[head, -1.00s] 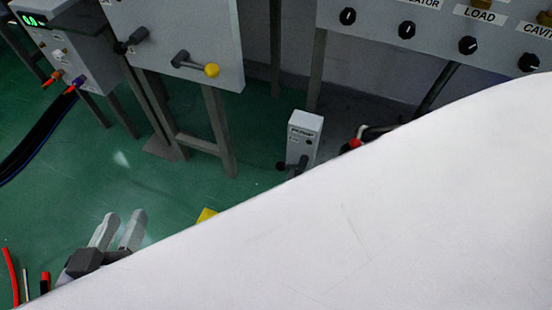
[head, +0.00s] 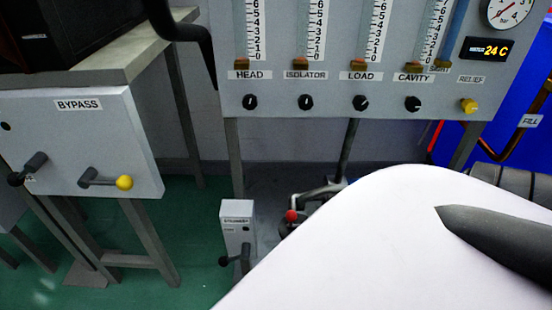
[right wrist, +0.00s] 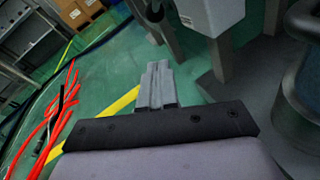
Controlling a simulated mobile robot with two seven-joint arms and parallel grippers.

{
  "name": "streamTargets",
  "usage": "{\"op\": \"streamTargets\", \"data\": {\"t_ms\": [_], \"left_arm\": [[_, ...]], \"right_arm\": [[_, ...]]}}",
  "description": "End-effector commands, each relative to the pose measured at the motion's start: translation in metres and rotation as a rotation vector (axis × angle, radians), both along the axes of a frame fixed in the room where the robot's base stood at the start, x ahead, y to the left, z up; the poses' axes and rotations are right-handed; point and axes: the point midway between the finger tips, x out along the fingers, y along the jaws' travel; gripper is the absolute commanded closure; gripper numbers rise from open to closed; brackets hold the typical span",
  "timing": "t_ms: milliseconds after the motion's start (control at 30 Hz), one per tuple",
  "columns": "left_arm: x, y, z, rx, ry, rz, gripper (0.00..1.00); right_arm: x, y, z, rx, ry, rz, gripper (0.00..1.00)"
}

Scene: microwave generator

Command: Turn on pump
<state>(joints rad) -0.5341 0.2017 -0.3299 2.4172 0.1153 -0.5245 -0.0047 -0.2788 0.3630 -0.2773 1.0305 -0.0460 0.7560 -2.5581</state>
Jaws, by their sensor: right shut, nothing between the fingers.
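A small light-grey box (head: 238,212) with a label and a black lever handle (head: 236,260) stands low near the floor in the head view. My left gripper is in neither view.
A BYPASS panel (head: 90,140) with a yellow-knobbed lever stands at left. A panel of flow gauges (head: 350,90) with several knobs is behind. A red-topped fitting (head: 291,216) is right of the small box. Red cables (right wrist: 60,115) lie on the floor at left in the wrist view.

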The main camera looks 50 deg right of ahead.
Motion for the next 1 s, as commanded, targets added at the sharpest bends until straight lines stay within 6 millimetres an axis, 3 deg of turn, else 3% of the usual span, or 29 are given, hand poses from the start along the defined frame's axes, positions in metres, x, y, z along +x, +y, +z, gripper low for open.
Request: {"op": "streamTargets", "data": {"t_ms": [200, 400, 1000], "left_arm": [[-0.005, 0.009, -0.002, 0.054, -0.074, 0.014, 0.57], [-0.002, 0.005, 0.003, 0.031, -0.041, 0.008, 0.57], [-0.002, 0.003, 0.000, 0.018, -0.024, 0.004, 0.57]], "right_arm": [[0.044, 0.017, -0.011, 0.000, -0.004, 0.001, 1.00], [0.068, 0.019, 0.010, -0.002, -0.001, 0.000, 1.00], [0.076, 0.020, 0.014, 0.000, 0.001, 0.000, 1.00]]}}
